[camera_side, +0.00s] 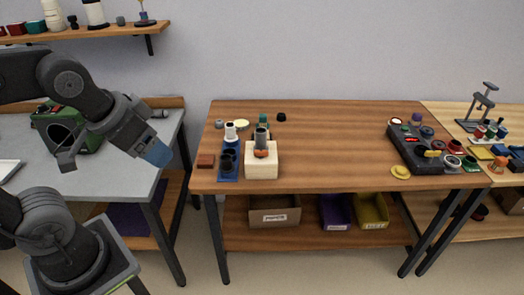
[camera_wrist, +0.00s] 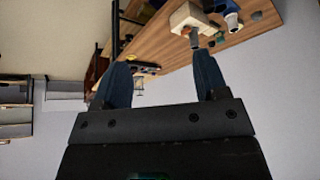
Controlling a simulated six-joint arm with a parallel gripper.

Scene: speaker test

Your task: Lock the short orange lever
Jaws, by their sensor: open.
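A cream block (camera_side: 262,168) stands on the middle wooden table, with a small orange part (camera_side: 261,153) and a dark grey upright cylinder on top. Whether this orange part is the short lever, I cannot tell. A dark control box (camera_side: 402,150) at the table's right carries a small yellow-orange piece (camera_side: 432,153), too small to make out. My gripper (camera_side: 158,154) hangs in the air left of the table, well apart from both. In the wrist view my gripper (camera_wrist: 163,66) has its two blue fingers spread with nothing between them, and the cream block (camera_wrist: 188,17) shows beyond them.
A blue holder (camera_side: 228,174) with dark and white cylinders stands left of the block. A red-brown block (camera_side: 206,161) and a yellow piece (camera_side: 400,171) lie on the table. The table's middle is clear. A grey bench (camera_side: 130,165) with a green machine (camera_side: 82,135) is at left.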

